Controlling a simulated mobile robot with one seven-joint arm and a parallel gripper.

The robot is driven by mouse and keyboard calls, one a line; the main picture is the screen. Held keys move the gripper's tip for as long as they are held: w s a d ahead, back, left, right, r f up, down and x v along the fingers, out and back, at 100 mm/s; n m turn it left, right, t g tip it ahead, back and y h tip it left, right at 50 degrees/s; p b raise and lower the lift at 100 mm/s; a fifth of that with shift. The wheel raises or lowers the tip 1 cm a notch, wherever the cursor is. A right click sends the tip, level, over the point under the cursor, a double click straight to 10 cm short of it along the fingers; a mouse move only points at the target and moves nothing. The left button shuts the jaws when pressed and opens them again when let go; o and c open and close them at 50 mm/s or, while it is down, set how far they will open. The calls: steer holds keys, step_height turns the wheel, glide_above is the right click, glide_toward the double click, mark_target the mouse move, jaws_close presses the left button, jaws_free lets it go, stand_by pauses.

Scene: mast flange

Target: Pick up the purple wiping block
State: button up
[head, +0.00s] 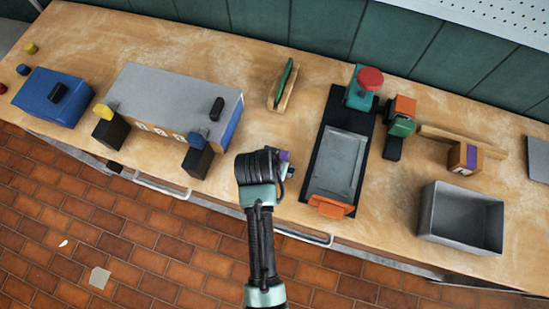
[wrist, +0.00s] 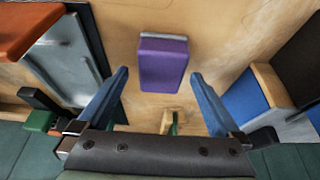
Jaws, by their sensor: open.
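The purple wiping block (wrist: 163,65) lies on the wooden worktop in the wrist view, with a grey strip along its far edge. In the head view only a small purple part (head: 284,156) shows beside my gripper; my arm hides the rest. My gripper (wrist: 160,80) is open, its two blue fingers apart on either side of the block's near end. Nothing is held. In the head view my gripper (head: 286,170) is over the front part of the worktop, mostly hidden by my own wrist.
Right of my gripper is a black board with a grey plate (head: 335,162) and an orange end piece (head: 331,206). A grey box (head: 178,95) stands to the left. A wooden holder with a green item (head: 284,84) is behind. An open metal bin (head: 461,218) stands at right.

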steer(key=shift+x, duration=1.5)
steer(key=shift+w, duration=0.15)
steer(key=c, duration=1.3)
steer(key=shift+r, duration=0.1)
steer(key=shift+c, duration=0.2)
step_height(320, 180, up, 10)
